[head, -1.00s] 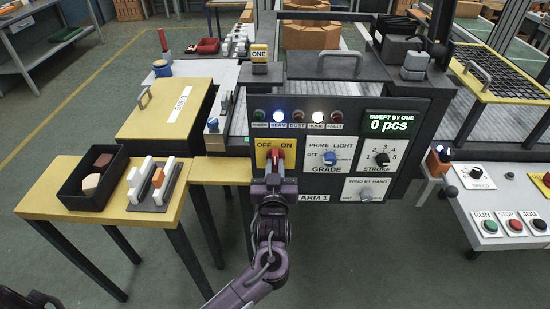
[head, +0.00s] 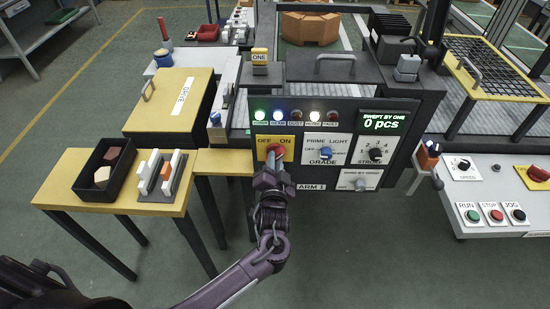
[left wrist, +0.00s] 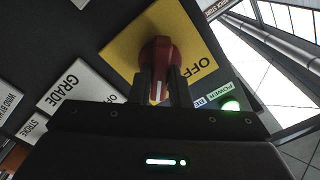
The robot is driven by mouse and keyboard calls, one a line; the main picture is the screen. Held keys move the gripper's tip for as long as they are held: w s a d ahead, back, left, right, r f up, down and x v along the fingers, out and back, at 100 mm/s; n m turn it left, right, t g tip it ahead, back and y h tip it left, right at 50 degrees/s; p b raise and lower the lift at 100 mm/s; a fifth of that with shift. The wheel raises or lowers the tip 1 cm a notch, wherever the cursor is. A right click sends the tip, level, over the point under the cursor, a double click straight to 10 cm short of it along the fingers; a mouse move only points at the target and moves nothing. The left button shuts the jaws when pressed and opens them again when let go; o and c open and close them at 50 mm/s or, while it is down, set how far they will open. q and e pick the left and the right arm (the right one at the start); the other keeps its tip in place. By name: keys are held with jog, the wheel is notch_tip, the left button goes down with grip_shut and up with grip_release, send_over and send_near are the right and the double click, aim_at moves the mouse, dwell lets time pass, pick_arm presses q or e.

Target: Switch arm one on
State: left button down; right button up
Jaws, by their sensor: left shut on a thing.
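The arm one switch is a red rotary knob (head: 276,150) on a yellow OFF/ON plate (head: 289,141), on the dark panel labelled ARM 1. In the left wrist view the red knob (left wrist: 161,60) stands between the fingers, on its yellow plate (left wrist: 196,35). My left gripper (head: 275,164) is shut on the knob, and its fingers (left wrist: 161,88) hide part of it. The POWER lamp (head: 260,115) glows green; it also shows lit in the left wrist view (left wrist: 231,104). My right gripper is not in view.
The GRADE knob (head: 325,153), STROKE knob (head: 375,155) and a lower knob (head: 360,184) sit to the right on the same panel. A display (head: 384,122) reads 0 pcs. A yellow table (head: 125,205) holds a dark tray (head: 83,186) at left.

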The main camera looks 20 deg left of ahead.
pick_arm(q)
jog(key=shift+m, duration=0.3)
dwell(0.4)
jog(key=c, duration=1.4)
grip_release()
jog(key=shift+o, duration=0.2)
jog(key=b+v, duration=0.1)
jog(key=v, duration=0.6)
jog(key=shift+s, duration=0.35)
jog(key=shift+d, duration=0.15)
